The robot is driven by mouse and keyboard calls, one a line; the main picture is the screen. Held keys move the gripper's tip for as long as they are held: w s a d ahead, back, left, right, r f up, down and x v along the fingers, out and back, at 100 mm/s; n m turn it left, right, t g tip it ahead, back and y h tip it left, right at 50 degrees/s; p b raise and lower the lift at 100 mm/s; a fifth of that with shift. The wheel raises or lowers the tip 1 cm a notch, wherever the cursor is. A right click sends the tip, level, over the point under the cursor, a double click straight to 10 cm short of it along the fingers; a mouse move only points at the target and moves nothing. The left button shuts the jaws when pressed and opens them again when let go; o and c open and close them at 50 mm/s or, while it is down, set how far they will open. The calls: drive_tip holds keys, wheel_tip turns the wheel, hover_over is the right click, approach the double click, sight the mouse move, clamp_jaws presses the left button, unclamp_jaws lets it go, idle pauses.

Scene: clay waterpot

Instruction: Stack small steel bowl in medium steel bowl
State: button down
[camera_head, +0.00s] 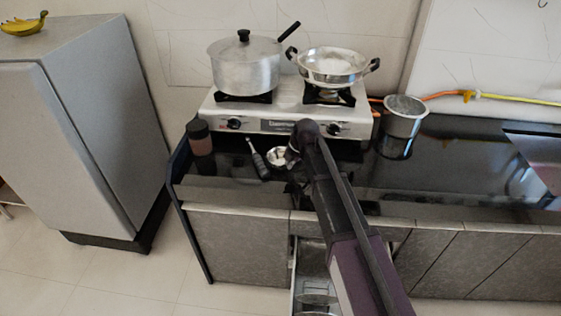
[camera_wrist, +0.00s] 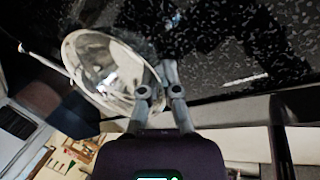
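A small steel bowl (camera_head: 277,156) shows at the counter's front, just left of my gripper (camera_head: 292,155). In the wrist view the bowl (camera_wrist: 88,70) is large and shiny, its open side facing the camera. My gripper (camera_wrist: 162,68) has its fingers close together at the bowl's right rim, with the rim between them. It looks shut on that rim. I cannot tell whether the bowl rests on the counter or is just above it. Round steel rims (camera_head: 318,299) show in the open drawer below, partly cut off; I cannot tell whether one is the medium bowl.
A stove (camera_head: 275,122) carries a lidded pot (camera_head: 244,68) and a pan (camera_head: 332,68). A steel tumbler (camera_head: 404,122) stands right of it. A brown jar (camera_head: 199,138) and a dark-handled tool (camera_head: 258,158) are left of the bowl. The counter's right part (camera_head: 460,160) is clear.

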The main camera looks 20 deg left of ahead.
drive_tip(key=shift+r, duration=0.1)
idle(0.3)
wheel_tip(320, 180, up, 3)
drive_tip(key=p, duration=0.3)
drive_tip(key=shift+r+p, duration=0.2)
drive_tip(key=shift+p, duration=0.1)
drive_tip(key=s+d+r+p, duration=0.1)
drive_tip(key=s+d, duration=0.8)
drive_tip(key=s, duration=0.4)
drive_tip(key=shift+d+r, duration=0.2)
drive_tip(key=shift+d, duration=0.05)
drive_tip(key=shift+r+p, duration=0.1)
drive_tip(key=shift+p, duration=0.2)
wheel_tip(320, 180, up, 4)
drive_tip(key=p, duration=0.4)
drive_tip(key=shift+r, duration=0.15)
drive_tip(key=shift+s+d+f+b, duration=0.15)
drive_tip(key=shift+d+f+b, duration=0.05)
drive_tip(key=shift+f+b, duration=0.9)
drive_tip(key=shift+s+d+f+b, duration=0.1)
drive_tip(key=shift+d+f+b, duration=0.1)
drive_tip(key=shift+f+b, duration=0.8)
